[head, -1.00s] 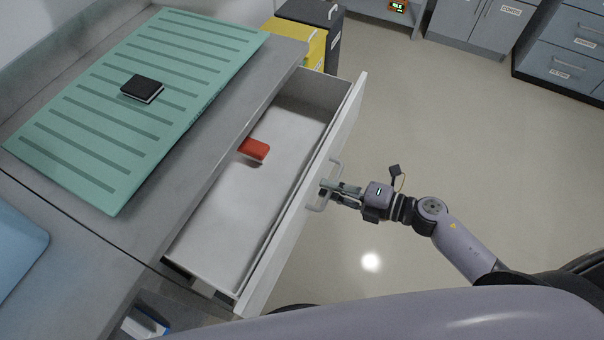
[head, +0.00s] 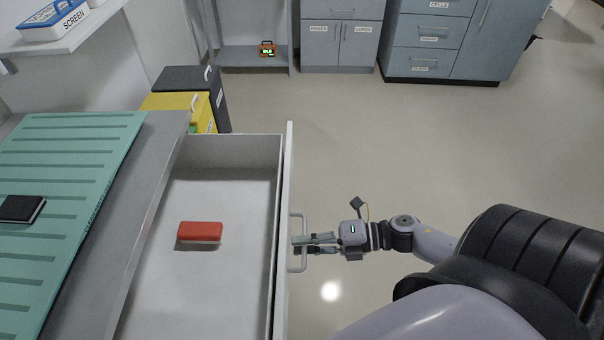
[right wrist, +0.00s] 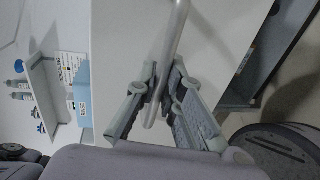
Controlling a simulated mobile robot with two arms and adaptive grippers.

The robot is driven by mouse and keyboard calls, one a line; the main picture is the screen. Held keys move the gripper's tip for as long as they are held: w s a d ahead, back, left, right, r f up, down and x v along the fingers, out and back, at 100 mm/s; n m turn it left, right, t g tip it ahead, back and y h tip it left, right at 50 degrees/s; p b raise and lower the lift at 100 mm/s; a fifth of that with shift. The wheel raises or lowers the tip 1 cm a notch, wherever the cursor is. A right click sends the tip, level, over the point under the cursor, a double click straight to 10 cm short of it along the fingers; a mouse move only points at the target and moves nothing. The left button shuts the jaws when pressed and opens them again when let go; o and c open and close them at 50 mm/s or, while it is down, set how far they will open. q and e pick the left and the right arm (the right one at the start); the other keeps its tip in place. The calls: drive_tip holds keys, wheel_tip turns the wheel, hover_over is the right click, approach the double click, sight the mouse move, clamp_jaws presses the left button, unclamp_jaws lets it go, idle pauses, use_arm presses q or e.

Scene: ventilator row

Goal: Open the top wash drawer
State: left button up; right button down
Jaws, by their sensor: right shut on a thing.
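The top wash drawer (head: 215,290) is pulled well out from under the counter in the head view, its inside open to view. A red block with a pale underside (head: 200,232) lies on the drawer floor. The drawer's pale bar handle (head: 304,262) is on the outer face of the front. My right gripper (head: 300,244) is at this handle, shut on it. In the right wrist view the handle bar (right wrist: 176,45) runs between the fingers (right wrist: 158,90). My left gripper is not in view.
A green ribbed mat (head: 75,175) with a dark notebook-like item (head: 20,208) lies on the counter left of the drawer. Yellow (head: 185,105) and dark grey (head: 190,78) bins stand behind the drawer. Grey cabinets (head: 432,40) line the back. The floor right of the drawer is clear.

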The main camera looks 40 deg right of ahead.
drive_tip(key=c, duration=1.7)
unclamp_jaws()
drive_tip(key=v, duration=1.2)
